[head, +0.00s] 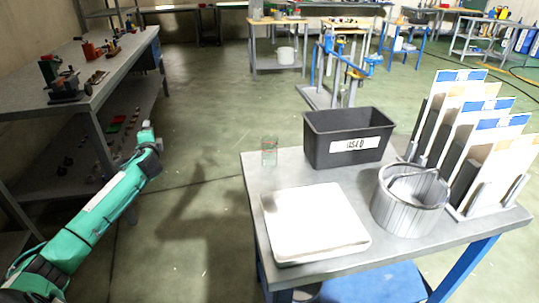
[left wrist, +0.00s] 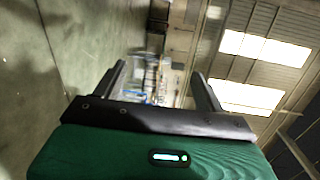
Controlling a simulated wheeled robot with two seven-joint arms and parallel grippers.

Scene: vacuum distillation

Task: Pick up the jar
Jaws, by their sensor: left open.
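A small clear glass jar (head: 269,151) with a greenish rim stands upright near the far left corner of the grey table (head: 385,258). My left arm comes in from the left in the head view, and its end is left of the table, well apart from the jar. In the left wrist view my left gripper (left wrist: 160,84) is open, with nothing between its two dark fingers. The jar cannot be made out in the left wrist view. My right gripper is in neither view.
On the table, a black bin (head: 349,138) stands right of the jar, a white slab (head: 313,221) lies in front, and a metal bucket (head: 410,199) and a panel rack (head: 475,135) stand at right. A workbench (head: 85,75) runs along the left. Open floor separates them.

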